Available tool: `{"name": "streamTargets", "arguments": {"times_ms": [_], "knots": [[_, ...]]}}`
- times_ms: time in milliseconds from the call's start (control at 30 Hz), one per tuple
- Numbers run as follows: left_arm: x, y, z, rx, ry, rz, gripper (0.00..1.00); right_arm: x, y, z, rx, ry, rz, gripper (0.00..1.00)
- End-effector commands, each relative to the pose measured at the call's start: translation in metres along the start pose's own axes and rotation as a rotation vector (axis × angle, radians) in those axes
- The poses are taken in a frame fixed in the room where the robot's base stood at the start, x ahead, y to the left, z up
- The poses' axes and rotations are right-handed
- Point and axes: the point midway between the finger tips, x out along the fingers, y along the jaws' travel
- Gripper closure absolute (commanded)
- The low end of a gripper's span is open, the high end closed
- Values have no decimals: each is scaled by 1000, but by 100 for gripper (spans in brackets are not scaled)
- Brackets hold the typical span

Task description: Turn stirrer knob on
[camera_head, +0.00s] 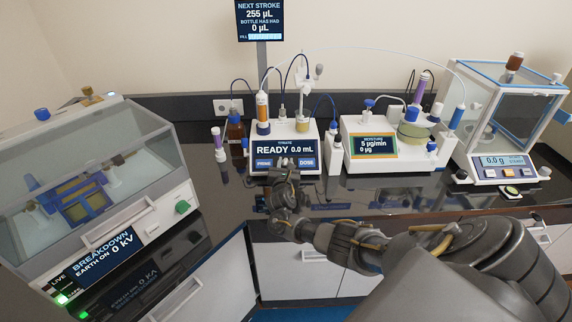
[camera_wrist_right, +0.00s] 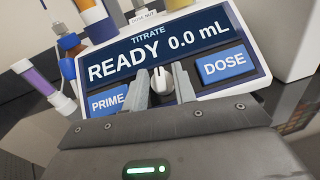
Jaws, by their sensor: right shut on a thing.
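The titrator (camera_head: 286,150) stands at the back middle of the bench, and its screen reads "TITRATE READY 0.0 mL". In the right wrist view, its small white stirrer knob (camera_wrist_right: 160,82) sits between the blue PRIME button (camera_wrist_right: 107,103) and the blue DOSE button (camera_wrist_right: 223,65). My right gripper (camera_wrist_right: 161,85) has one finger on each side of the knob and is shut on it. In the head view my right gripper (camera_head: 283,178) is in front of the titrator's panel and hides the knob. My left gripper is not in view.
A breakdown tester (camera_head: 110,190) with a clear cover fills the left. A moisture unit (camera_head: 385,142) reading "5 µg/min" stands right of the titrator. A glass-walled balance (camera_head: 505,120) is at the far right. A brown bottle (camera_head: 236,130) stands left of the titrator.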

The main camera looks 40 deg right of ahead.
Motion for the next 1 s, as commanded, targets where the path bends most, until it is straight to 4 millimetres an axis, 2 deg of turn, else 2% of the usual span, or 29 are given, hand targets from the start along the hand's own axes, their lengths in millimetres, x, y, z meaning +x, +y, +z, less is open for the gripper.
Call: {"name": "streamTargets", "arguments": {"times_ms": [367, 700, 1000], "knots": [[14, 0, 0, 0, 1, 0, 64, 0, 4, -3, 229, 2, -253, 96], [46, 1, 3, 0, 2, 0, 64, 1, 6, -4, 431, 1, -476, 96], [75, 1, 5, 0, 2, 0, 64, 2, 6, -3, 552, 1, -610, 96]]}}
